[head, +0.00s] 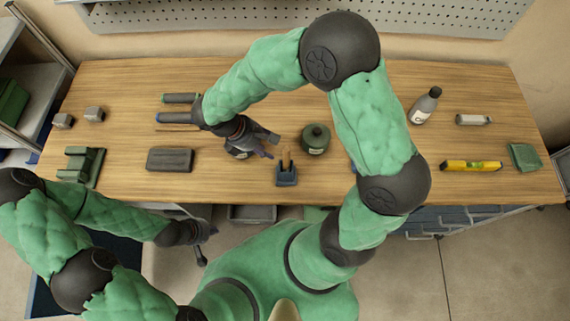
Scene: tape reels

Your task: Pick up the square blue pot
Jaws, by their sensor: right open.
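A small blue block-shaped thing (286,177) with a thin tan piece standing up from it sits near the table's front edge; it may be the square blue pot, but it is too small to be sure. A sliver of another blue thing (353,168) shows beside my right arm, which hides most of it. My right gripper (271,146) is open above the table, up and left of the small blue thing and apart from it. My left gripper (207,238) is off the table's front edge, low on the left; its fingers are too small to read.
A round green canister (315,139) stands just right of my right gripper. A dark labelled thing (240,151) lies partly hidden under that gripper. A dark grey block (170,159) lies to the left. A bottle (425,105) and a yellow level (471,166) are on the right.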

